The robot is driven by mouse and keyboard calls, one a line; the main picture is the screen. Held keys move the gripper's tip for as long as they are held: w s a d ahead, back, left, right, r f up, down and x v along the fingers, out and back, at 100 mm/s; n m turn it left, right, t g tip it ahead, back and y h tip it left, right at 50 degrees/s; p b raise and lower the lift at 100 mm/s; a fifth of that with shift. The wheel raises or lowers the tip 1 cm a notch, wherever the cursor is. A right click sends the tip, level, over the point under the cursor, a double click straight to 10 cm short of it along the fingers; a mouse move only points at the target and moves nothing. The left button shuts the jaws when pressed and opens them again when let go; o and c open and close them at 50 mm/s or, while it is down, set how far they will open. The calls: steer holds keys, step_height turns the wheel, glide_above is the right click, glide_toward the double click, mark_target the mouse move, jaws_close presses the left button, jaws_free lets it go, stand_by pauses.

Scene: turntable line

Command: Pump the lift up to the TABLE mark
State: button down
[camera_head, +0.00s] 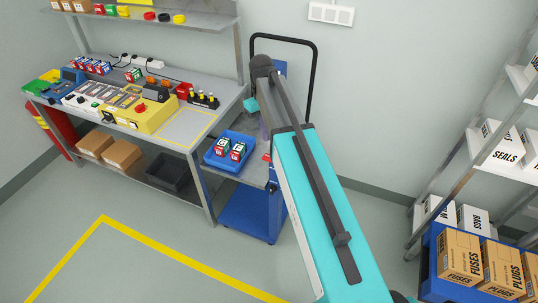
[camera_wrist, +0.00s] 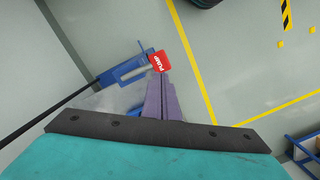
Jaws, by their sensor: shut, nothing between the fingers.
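The lift is a cart with a blue base (camera_head: 250,215), a grey platform (camera_head: 252,177) and a black push handle (camera_head: 313,80), standing at the right end of the workbench. Its platform looks lower than the bench top. A red pad marked PUMP (camera_wrist: 161,63) shows beside the lift's blue part (camera_wrist: 122,75) in the wrist view. My gripper (camera_wrist: 158,76) is shut and empty, its purple fingers pointing at the pad. The tips are very close to it; I cannot tell whether they touch. My arm hides part of the lift in the head view. I cannot make out the TABLE mark.
A blue tray (camera_head: 222,168) with two labelled boxes sits on the lift. The workbench (camera_head: 200,150) at left is crowded with equipment. Shelves with cartons (camera_head: 458,256) stand at right. The floor in front is clear, with yellow lines (camera_head: 170,251).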

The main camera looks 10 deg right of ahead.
mark_target(267, 155)
steer(key=shift+f, duration=0.2)
steer(key=shift+s+d+f, duration=0.1)
steer(key=shift+s+f, duration=0.05)
steer(key=shift+f, duration=1.5)
steer(key=shift+s+d+f, duration=0.1)
steer(key=shift+s+f, duration=0.05)
steer(key=shift+f, duration=1.5)
steer(key=shift+f, duration=0.15)
steer(key=shift+f+b, duration=1.05)
steer(key=shift+f, duration=1.05)
steer(key=shift+a, duration=0.1)
